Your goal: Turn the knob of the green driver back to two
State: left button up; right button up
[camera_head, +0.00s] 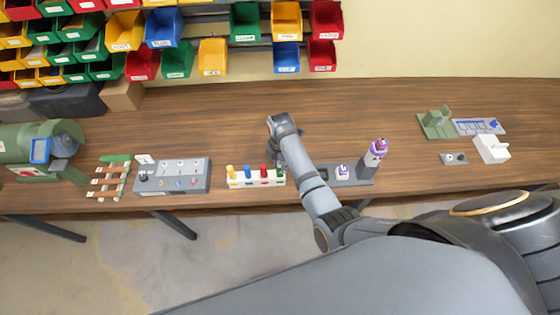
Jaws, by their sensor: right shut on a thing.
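A white rack (255,182) near the front edge of the table holds a row of upright drivers: a yellow one (231,171), a blue one (248,172), a red one (264,171) and the green driver (281,175) at the right end. My right gripper (280,163) points down at the green driver and is shut on it at its top. The arm and wrist hide much of the fingers and the driver's knob, so its setting cannot be read. My left gripper is not in view.
A grey panel with knobs (173,188) stands left of the rack, with a wooden-handled tool rack (110,178) beyond it. A grey holder (350,182) with purple-white items is just right of my forearm. The table behind the rack is clear.

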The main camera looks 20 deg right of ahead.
jog(key=n, duration=0.5)
jog(key=shift+n, duration=0.4)
jog(key=o, duration=1.2)
jog(key=shift+c, duration=0.2)
jog(key=shift+r, duration=3.55)
